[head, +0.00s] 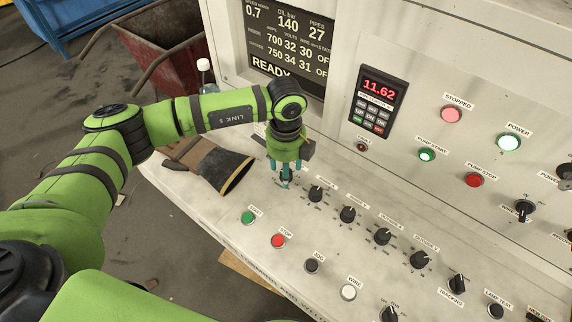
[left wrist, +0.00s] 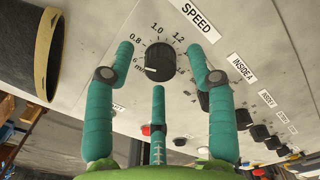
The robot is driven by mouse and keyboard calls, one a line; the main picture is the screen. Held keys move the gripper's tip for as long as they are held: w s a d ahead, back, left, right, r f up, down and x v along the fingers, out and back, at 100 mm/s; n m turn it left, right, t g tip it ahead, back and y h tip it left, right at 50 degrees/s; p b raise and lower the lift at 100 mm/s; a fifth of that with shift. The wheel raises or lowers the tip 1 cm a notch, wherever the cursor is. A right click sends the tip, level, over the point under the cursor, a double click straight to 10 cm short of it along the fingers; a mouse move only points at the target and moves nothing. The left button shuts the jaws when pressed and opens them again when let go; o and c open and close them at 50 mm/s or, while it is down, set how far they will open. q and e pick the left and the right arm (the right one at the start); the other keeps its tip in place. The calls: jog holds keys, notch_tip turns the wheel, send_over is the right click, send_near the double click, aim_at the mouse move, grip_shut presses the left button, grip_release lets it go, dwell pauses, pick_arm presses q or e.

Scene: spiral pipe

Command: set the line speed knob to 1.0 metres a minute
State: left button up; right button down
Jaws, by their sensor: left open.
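The line speed knob (left wrist: 160,62) is black and sits under the SPEED label (left wrist: 197,18) in the left wrist view. Its white mark points left, near the low end, below the printed 0.8; the 1.0 mark (left wrist: 157,28) is above the knob. In the head view the knob is hidden by my left gripper (head: 285,178), which points down at the console. Its teal fingers are open and spread around the knob, with no clear contact visible. The dark screen (head: 288,45) shows 0.7 at its top left. My right gripper is out of view.
More black knobs (head: 347,214) run in a row to the right. A green start button (head: 248,217) and a red stop button (head: 278,240) sit in front. A work glove (head: 222,168) lies left of the gripper, near a bottle (head: 206,78).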

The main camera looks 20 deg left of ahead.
pick_arm(q)
jog(key=shift+c, duration=0.4)
grip_shut()
jog(key=shift+f, duration=0.1)
jog(key=m+b, duration=0.2)
jog(key=b, duration=0.1)
jog(key=shift+f, duration=0.2)
jog(key=m+b, duration=0.7)
jog(key=shift+m, duration=0.3)
jog(key=shift+r+m+b, duration=0.15)
jog(key=shift+m+b, duration=1.45)
jog(key=shift+m, duration=0.3)
